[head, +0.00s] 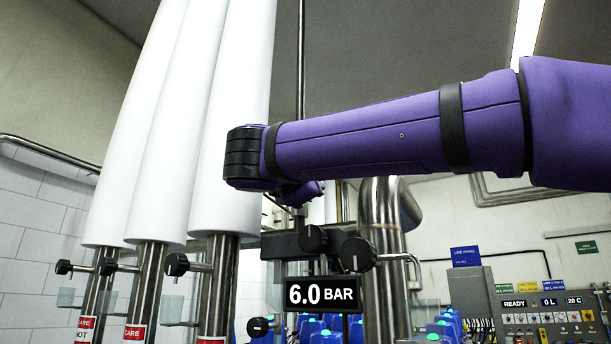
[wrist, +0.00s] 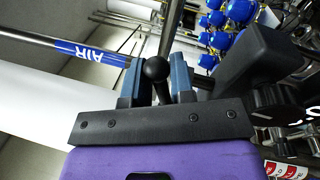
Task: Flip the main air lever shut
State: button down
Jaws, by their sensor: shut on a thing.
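The main air lever (wrist: 168,38) shows in the wrist view as a metal rod with a black ball knob (wrist: 155,69) at its near end. My gripper (wrist: 156,82) is shut on the lever, with one blue-padded finger on each side of the knob. The rod runs away from the gripper, upward in the picture. It looks crosswise to the thin pipe with the blue AIR label (wrist: 94,54). The valve body at the lever's far end is not clear. In the head view my arm hides the lever and most of the gripper.
A dark regulator block (head: 292,245) with knobs stands below my arm, above a display (head: 322,293) reading 6.0 BAR. Thick white lagged pipes (head: 232,130) stand close on the left. A control panel (head: 547,310) and blue valve heads (head: 441,330) are lower right.

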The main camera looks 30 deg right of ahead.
jog(key=shift+s+d+f+m+g+h, duration=0.1)
jog(key=shift+f+m+g+h, duration=0.3)
jog(key=shift+m, duration=0.85)
jog(key=shift+s+f+m+g, duration=0.1)
jog(key=shift+f+m+g, duration=0.1)
jog(key=shift+f+m, duration=0.8)
jog(key=shift+w+r+m, duration=0.1)
jog(key=shift+r+m, duration=0.1)
jog(key=shift+m, duration=0.15)
jog(key=c, duration=1.2)
grip_release()
jog(key=shift+o, duration=0.2)
jog(key=v, duration=1.1)
